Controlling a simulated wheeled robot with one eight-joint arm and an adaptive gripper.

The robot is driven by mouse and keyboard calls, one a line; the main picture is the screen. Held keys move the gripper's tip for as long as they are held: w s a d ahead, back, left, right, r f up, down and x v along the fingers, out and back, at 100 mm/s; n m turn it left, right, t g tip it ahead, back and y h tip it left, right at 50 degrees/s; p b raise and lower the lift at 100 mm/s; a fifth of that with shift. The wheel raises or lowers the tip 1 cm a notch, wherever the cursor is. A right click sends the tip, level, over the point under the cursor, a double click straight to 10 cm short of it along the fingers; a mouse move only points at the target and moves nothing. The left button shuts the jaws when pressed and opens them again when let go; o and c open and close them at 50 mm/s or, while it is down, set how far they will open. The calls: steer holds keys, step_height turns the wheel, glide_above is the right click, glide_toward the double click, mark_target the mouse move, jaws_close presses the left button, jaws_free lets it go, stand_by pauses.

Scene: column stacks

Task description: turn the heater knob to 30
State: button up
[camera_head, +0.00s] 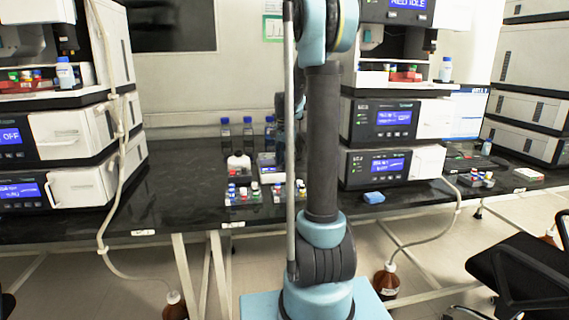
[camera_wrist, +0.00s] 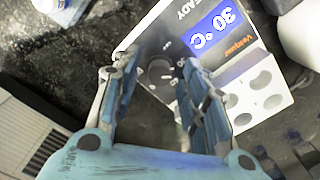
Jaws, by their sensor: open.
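The heater (camera_wrist: 250,66) is a white block with a dark front panel, seen tilted and turned around in the wrist view. Its blue display (camera_wrist: 216,27) reads 30 °C, with READY beside it. The dark round knob (camera_wrist: 157,74) shows on the panel beside the display. My gripper (camera_wrist: 155,68) is open, with its blue-grey fingers on either side of the knob in the picture. I cannot tell whether they touch it. In the head view the heater (camera_head: 267,161) stands on the black bench, partly hidden by my arm.
Blue-capped bottles (camera_head: 248,126) stand behind the heater. Instrument stacks rise at left (camera_head: 75,135) and right (camera_head: 385,117). The bench (camera_head: 180,182) is clear left of the racks.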

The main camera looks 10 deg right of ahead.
jaws_close()
steer(key=shift+n, duration=1.2)
jaws_free()
steer(key=shift+w, duration=0.1)
steer(key=shift+r, duration=0.1)
step_height(320, 180, up, 12)
